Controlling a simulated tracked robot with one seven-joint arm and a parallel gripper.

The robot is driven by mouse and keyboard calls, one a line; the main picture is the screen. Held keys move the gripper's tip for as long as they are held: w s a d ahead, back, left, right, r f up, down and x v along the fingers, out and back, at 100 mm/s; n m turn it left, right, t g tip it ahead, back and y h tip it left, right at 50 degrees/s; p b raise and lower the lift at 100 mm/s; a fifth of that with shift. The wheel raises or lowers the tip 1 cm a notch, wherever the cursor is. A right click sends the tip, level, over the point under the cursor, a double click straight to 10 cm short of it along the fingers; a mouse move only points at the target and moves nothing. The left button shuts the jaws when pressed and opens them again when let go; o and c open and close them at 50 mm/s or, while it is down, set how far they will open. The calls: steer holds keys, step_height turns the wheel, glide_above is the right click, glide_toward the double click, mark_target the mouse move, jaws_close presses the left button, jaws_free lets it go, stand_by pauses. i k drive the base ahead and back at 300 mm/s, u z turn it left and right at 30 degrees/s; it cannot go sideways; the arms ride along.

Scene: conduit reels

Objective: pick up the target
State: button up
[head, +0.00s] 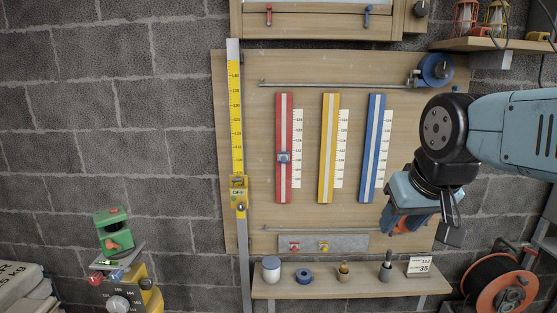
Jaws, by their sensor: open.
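The frame does not mark any one object as the target, so I cannot tell which it is. Small objects stand on the low wooden shelf (345,286): a white jar (271,270), a blue ring-shaped piece (304,277), a small brass-coloured piece (343,271), a grey piece with a dark upright top (385,271), and a white card reading 35 (419,266). My gripper (407,226) hangs from the right, pointing down, open, in front of the wooden board and above the shelf's right part. Something orange shows at its fingertips; I cannot tell whether it is part of the gripper.
Red (283,180), yellow (324,185) and blue (367,185) sliding scales are on the board (222,150). A yellow measuring staff (236,110) stands left. An orange-and-black reel (502,290) is lower right. A green device (112,228) stands lower left.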

mark_target(283, 158)
steer(key=i, duration=0.9)
steer(key=z, duration=0.05)
